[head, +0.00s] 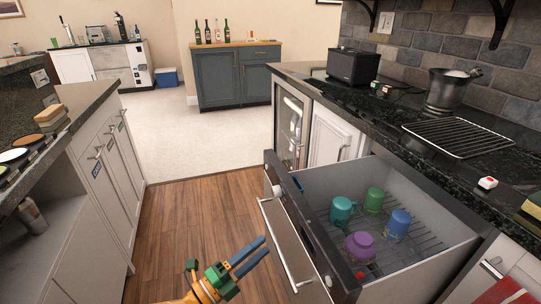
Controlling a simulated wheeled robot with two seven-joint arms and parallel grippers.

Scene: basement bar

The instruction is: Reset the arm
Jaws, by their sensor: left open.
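My left gripper (262,248) is low in the middle of the head view, over the wooden floor. Its blue fingers point up and to the right, apart, with nothing between them. It is left of the open drawer (450,212) and its front handle (282,250), and appears clear of both. My right gripper is not in view.
The pulled-out drawer holds teal (342,211), green (374,201), blue (397,224) and purple (359,247) mugs on a wire rack. A dark counter (340,92) runs along the right, white cabinets (100,170) along the left. The wooden floor (190,215) between is clear.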

